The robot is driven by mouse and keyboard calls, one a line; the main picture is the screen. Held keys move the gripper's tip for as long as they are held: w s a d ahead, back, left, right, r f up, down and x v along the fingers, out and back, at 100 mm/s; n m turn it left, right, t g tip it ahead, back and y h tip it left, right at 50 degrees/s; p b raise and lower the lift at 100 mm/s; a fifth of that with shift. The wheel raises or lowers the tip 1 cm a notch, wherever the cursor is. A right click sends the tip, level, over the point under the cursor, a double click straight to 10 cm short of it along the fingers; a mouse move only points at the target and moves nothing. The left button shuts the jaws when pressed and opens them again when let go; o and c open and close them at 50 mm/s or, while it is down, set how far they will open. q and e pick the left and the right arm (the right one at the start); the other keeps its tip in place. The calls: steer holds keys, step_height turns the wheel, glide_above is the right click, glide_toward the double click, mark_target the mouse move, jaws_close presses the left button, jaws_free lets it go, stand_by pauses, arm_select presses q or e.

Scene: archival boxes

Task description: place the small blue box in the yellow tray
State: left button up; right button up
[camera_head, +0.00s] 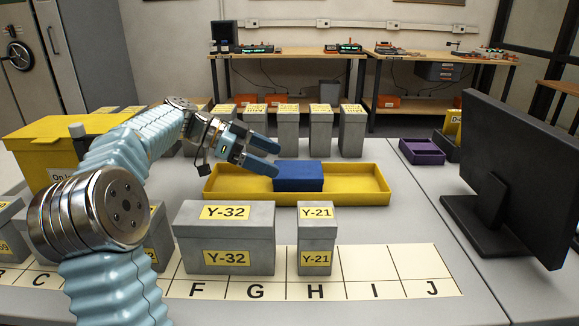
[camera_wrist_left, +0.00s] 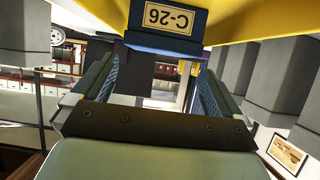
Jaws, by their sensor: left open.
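The small blue box (camera_head: 298,175) sits inside the long yellow tray (camera_head: 350,197), near its middle, with its top above the rim. In the left wrist view the blue box (camera_wrist_left: 165,42) is at the top, with an upside-down C-26 label. A yellow surface of the tray (camera_wrist_left: 275,14) shows around it. My left gripper (camera_head: 274,158) is open, at the box's left end in the head view. In the left wrist view its fingers (camera_wrist_left: 158,74) are spread apart with nothing between them. Whether a fingertip touches the box, I cannot tell. My right gripper is not in view.
Grey boxes Y-32 (camera_head: 225,239) and Y-21 (camera_head: 317,239) stand in front of the tray on a lettered strip (camera_head: 399,275). Several grey boxes (camera_head: 320,132) stand behind it. A yellow bin (camera_head: 40,140) is left, a purple tray (camera_head: 421,152) and monitor (camera_head: 520,170) right.

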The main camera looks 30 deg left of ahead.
arm_select(q)
steer(key=v, duration=0.4)
steer(key=shift+s+a+r, duration=0.2)
steer(key=shift+a, duration=0.1)
